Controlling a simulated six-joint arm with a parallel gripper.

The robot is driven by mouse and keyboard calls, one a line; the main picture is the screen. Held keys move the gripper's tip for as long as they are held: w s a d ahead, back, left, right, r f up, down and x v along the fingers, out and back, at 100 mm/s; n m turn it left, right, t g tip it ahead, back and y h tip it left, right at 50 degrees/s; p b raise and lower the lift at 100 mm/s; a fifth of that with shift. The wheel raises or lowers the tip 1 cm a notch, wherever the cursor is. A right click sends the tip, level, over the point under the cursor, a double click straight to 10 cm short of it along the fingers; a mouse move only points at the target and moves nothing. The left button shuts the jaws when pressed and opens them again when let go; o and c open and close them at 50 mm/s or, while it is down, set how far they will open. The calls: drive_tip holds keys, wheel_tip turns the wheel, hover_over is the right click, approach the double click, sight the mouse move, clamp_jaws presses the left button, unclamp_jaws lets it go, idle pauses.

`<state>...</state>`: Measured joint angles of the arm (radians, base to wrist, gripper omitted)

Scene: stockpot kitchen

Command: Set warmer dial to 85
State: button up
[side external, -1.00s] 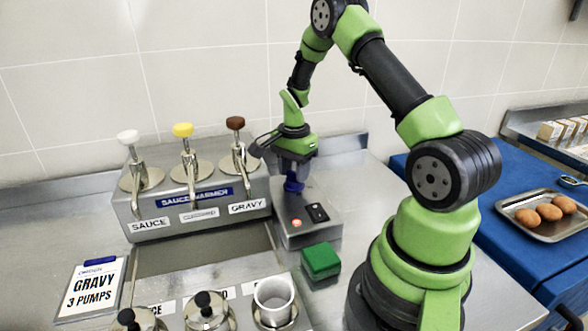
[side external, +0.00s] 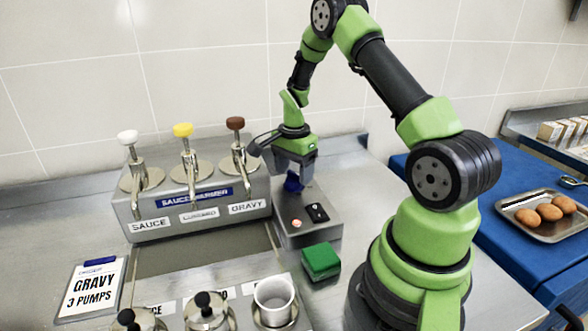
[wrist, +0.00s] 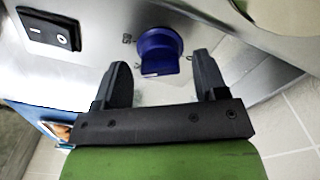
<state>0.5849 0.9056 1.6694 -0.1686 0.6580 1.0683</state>
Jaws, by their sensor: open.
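The blue warmer dial (side external: 293,183) sits on the sloped top of the grey control box (side external: 316,228), right of the sauce warmer. My gripper (wrist: 163,72) is open, one finger on each side of the dial's near edge, with a visible gap on both sides. In the side view my gripper (side external: 294,168) is right above the dial and hides part of it.
A black rocker switch (side external: 318,212) and a small lit round light (side external: 296,223) are on the control box. The sauce warmer (side external: 165,217) with its pumps stands close on the left. A green block (side external: 321,261) lies in front.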

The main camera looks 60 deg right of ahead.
sight(294, 172)
drive_tip(key=shift+r, duration=0.1)
wheel_tip(294, 172, up, 10)
idle(0.4)
drive_tip(key=shift+n, duration=0.3)
drive_tip(key=c, duration=0.5)
wheel_tip(294, 172, down, 10)
drive_tip(key=n, duration=1.7)
